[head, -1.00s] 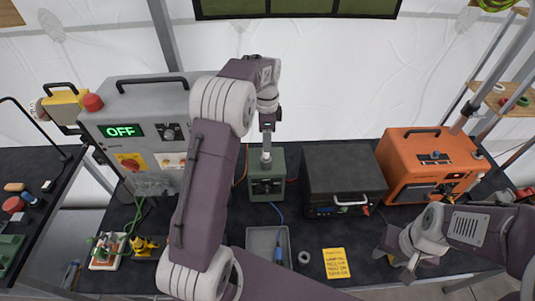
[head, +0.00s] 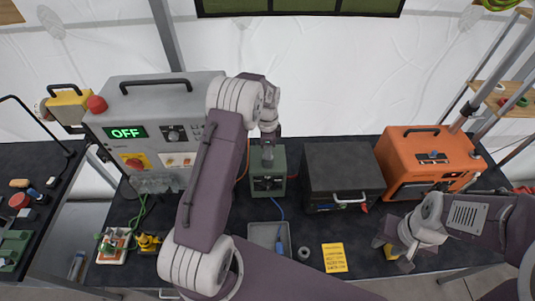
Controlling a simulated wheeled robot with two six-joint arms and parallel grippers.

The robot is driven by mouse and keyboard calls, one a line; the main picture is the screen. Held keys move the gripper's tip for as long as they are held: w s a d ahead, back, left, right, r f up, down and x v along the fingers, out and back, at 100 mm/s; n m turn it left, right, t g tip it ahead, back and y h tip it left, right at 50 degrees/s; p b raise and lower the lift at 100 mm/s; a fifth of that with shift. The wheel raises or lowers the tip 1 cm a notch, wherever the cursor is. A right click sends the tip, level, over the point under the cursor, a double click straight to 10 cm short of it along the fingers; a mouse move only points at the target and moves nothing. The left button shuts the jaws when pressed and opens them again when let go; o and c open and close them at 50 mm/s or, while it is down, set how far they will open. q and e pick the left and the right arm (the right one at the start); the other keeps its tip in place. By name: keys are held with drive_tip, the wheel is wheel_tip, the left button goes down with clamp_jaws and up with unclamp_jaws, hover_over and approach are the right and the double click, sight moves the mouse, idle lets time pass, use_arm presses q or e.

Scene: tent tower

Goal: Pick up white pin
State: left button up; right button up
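My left gripper (head: 268,150) points down at the top of the green box (head: 267,182). Its fingertips are small and dark against the box, so I cannot tell whether they are open or closed on anything. I cannot make out a white pin now; the gripper covers the top of the box. My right gripper (head: 393,257) is low at the right, over the front of the dark table, with its fingers apart. It is away from the green box.
A grey power unit (head: 190,100) showing OFF stands left of the green box. A black case (head: 345,160) and an orange unit (head: 425,145) stand to its right. A grey tray (head: 289,250), a tape roll (head: 304,253) and a yellow note (head: 335,257) lie in front.

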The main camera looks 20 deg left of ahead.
use_arm(q)
drive_tip(key=shift+s+d+r, duration=0.1)
clamp_jaws()
